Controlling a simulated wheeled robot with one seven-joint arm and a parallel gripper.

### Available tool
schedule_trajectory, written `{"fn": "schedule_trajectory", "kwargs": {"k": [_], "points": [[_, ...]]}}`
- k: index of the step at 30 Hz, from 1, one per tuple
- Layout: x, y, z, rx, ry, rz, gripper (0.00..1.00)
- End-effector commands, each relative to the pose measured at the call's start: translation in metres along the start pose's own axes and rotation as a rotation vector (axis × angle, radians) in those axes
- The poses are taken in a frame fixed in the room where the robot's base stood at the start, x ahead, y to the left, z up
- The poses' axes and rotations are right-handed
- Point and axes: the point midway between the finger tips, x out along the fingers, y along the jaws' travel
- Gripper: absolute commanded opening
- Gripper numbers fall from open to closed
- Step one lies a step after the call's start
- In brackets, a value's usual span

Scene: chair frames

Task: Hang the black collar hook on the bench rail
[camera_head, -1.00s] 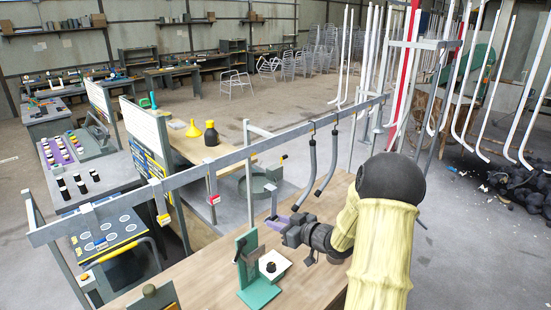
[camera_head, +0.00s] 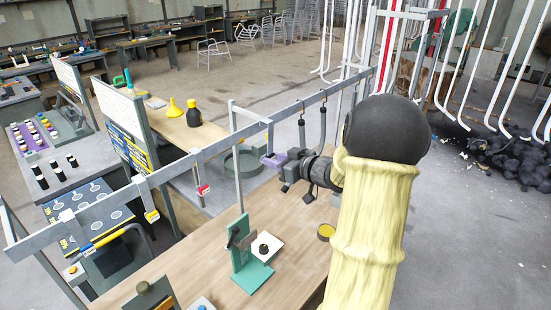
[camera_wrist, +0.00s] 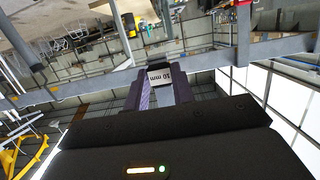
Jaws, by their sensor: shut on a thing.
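The bench rail (camera_head: 180,170) is a long grey bar running diagonally above the wooden bench; it also crosses the wrist view (camera_wrist: 215,62). My gripper (camera_head: 273,160), with purple fingers, is just below the rail, left of two dark hanging hoses. In the wrist view my gripper (camera_wrist: 160,92) is shut on a grey piece marked "10 mm", which I take as the black collar hook (camera_wrist: 159,75). Its grey strip (camera_head: 270,136) appears upright at the rail. The collar is mostly hidden by the fingers, and I cannot tell whether the hook bears on the rail.
A red-marked hook (camera_head: 202,190) and a yellow-marked hook (camera_head: 152,215) hang farther left on the rail. The dark hoses (camera_head: 323,125) hang close right of my gripper.

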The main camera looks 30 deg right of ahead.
Motion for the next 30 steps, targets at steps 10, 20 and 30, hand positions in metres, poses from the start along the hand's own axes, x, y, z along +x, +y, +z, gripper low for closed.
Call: {"fn": "schedule_trajectory", "kwargs": {"k": [10, 20, 30], "points": [[0.025, 0.000, 0.012, 0.000, -0.001, -0.001, 0.00], [0.051, 0.000, 0.023, 0.000, -0.001, -0.001, 0.00], [0.062, 0.000, 0.027, 0.000, 0.000, 0.000, 0.00]]}}
